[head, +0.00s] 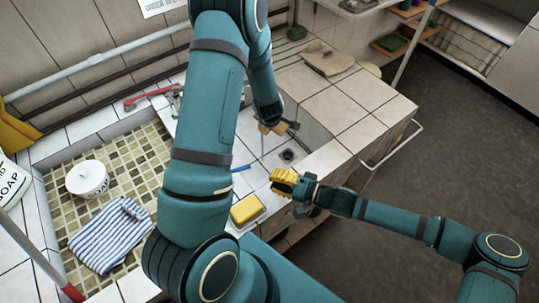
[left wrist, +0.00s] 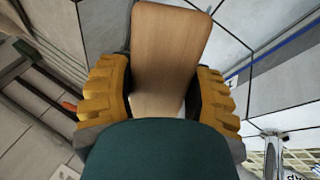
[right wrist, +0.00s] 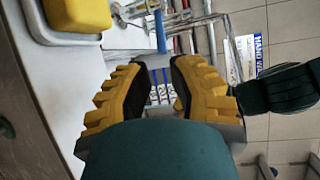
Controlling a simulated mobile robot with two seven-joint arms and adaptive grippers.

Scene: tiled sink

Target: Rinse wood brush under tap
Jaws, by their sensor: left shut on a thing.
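The wood brush (left wrist: 165,50) is a flat, pale wooden piece between the fingers of my left gripper (left wrist: 158,88) in the left wrist view. That gripper is shut on it; the bristles are not clear. A chrome fitting (left wrist: 275,148), perhaps the tap, shows at the lower right of the left wrist view. My right gripper (head: 285,181) is at the sink's front edge. In the right wrist view it (right wrist: 160,75) is empty, with a narrow gap between its fingers.
A yellow sponge (head: 246,209) sits in a white dish on the front ledge. A striped cloth (head: 108,235) and a white lidded pot (head: 88,178) are in the left basin. A tiled counter (head: 345,105) is at right, beside a rail (head: 393,143). My left arm hides the middle.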

